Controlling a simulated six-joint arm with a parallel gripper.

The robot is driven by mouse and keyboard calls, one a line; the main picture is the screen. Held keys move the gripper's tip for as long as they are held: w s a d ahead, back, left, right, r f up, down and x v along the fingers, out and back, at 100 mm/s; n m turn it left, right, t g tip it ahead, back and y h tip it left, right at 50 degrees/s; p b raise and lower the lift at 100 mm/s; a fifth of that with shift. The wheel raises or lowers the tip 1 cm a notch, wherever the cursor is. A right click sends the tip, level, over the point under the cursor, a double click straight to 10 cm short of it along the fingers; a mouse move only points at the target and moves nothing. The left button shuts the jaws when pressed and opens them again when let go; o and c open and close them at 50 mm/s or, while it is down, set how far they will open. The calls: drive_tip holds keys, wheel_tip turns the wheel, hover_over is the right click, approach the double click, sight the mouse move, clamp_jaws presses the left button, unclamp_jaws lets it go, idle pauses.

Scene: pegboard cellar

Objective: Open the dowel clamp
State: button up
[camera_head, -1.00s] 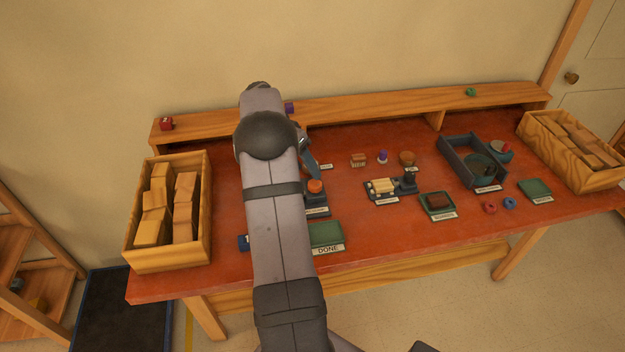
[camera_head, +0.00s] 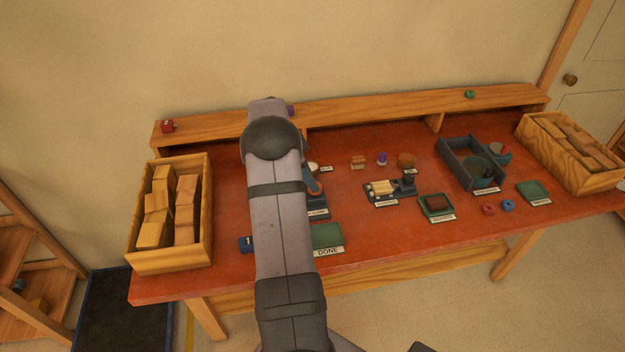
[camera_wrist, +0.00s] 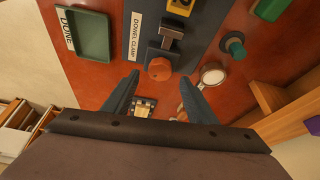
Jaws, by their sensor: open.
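The dowel clamp (camera_wrist: 170,40) shows in the wrist view as a dark base with a metal piece, a yellow block and an orange knob (camera_wrist: 159,69) at its near end. A white DOWEL CLAMP label (camera_wrist: 136,35) lies beside it. My gripper (camera_wrist: 159,77) is open. Its two blue fingers reach toward the knob, with one fingertip on each side of it in the picture; I cannot tell whether they touch it. In the head view, the clamp's base (camera_head: 317,209) is partly hidden by my arm and a finger covers much of the knob.
A green DONE tray (camera_head: 326,236) is in front of the clamp. In the wrist view, a green peg (camera_wrist: 234,46) and a round white-topped thing (camera_wrist: 212,75) stand to the right. A block crate (camera_head: 203,232) is at left. A wooden shelf (camera_head: 370,108) runs along the back.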

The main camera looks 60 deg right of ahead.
drive_tip(key=shift+p+x, duration=0.6)
drive_tip(key=shift+x, duration=1.25)
drive_tip(key=c, duration=1.1)
drive_tip(key=shift+o, duration=0.2)
drive_tip(key=shift+f+n+b, duration=0.1)
drive_tip(key=shift+n+b, duration=0.3)
drive_tip(key=shift+b, duration=0.1)
drive_tip(key=n+t+b, duration=0.1)
drive_tip(key=n+b, duration=0.1)
drive_tip(key=shift+s+h+b, duration=0.1)
drive_tip(key=shift+h+b, duration=0.3)
drive_tip(key=shift+s+n+t+b, duration=0.1)
drive_tip(key=shift+n+t+b, duration=0.4)
drive_tip(key=shift+n, duration=0.75)
drive_tip(key=shift+s+n+t+b, duration=0.1)
drive_tip(key=shift+n+t+b, duration=0.4)
drive_tip(key=shift+n, duration=0.75)
